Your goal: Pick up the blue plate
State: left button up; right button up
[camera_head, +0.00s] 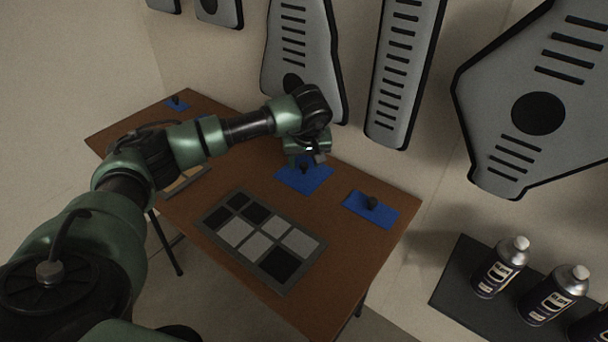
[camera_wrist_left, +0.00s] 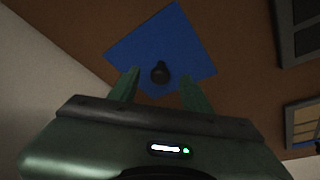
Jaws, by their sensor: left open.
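A blue plate (camera_head: 291,180) with a small black knob lies on the brown table, partly hidden under my left gripper. In the left wrist view the blue plate (camera_wrist_left: 140,47) shows below the gripper, with its black knob between the finger lines. My left gripper (camera_head: 309,160) is over this plate; in the wrist view its two green fingers (camera_wrist_left: 160,90) are apart, with nothing held between them. I cannot tell its exact height above the knob. Another blue plate (camera_head: 381,212) with a knob lies to the right, and a small one (camera_head: 178,106) at the far left corner. My right gripper is not in view.
A grey-framed panel of black and light squares (camera_head: 212,217) lies on the table (camera_head: 340,262) in front. A small framed tray (camera_head: 188,180) lies near my arm. Spray cans (camera_head: 500,268) stand on a dark mat at the right. Large grey panels (camera_head: 404,75) hang on the wall behind.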

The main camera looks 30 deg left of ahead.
pick_arm(q)
jog(key=shift+w+a+f+b, duration=0.2)
jog(key=shift+f+b, duration=0.2)
jog(key=shift+f, duration=0.2)
jog(key=shift+r, duration=0.1)
grip_shut()
